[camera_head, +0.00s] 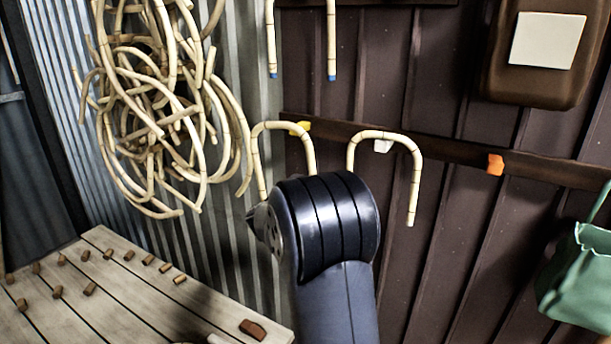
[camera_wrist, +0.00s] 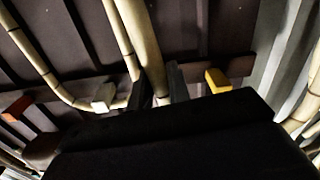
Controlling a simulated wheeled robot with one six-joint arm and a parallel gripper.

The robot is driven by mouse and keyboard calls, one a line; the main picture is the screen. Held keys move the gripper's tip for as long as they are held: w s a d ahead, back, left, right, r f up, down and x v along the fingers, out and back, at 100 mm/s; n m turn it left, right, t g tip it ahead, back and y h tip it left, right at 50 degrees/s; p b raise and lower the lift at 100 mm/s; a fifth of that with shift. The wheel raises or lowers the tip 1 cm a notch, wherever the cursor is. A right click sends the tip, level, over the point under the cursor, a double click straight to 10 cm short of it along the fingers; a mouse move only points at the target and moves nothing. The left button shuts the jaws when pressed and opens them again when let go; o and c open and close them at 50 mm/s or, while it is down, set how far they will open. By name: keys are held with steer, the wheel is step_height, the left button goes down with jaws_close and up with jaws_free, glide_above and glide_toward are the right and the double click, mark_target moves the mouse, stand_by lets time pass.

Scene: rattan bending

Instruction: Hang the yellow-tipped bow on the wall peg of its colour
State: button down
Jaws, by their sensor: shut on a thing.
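A pale rattan bow (camera_head: 310,150) arches beside the yellow peg (camera_head: 301,127) in the head view, its crown overlapping the peg's lower left. I cannot tell whether it rests on the peg. Its lower legs and tips are hidden behind my arm, so no yellow tip shows. In the wrist view my gripper (camera_wrist: 161,92) is shut on a rattan rod (camera_wrist: 148,45), which I take to be this bow. The yellow peg (camera_wrist: 216,79) shows to the right of the fingers, apart from the rod there.
A second bow (camera_head: 416,175) hangs on the white peg (camera_head: 383,146). The orange peg (camera_head: 495,164) is bare. A blue-tipped bow (camera_head: 331,45) hangs above. A rattan bundle (camera_head: 150,120), a workbench (camera_head: 110,300) and a green bag (camera_head: 580,280) flank the wall.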

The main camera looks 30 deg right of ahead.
steer(key=f+x, duration=0.1)
steer(key=x, duration=0.9)
steer(key=shift+w+d+f, duration=0.15)
steer(key=shift+d+f, duration=0.05)
steer(key=shift+d, duration=0.1)
stand_by(0.5)
steer(key=shift+f, duration=0.1)
stand_by(0.4)
steer(key=c, duration=1.3)
jaws_free()
steer(key=shift+o, duration=0.2)
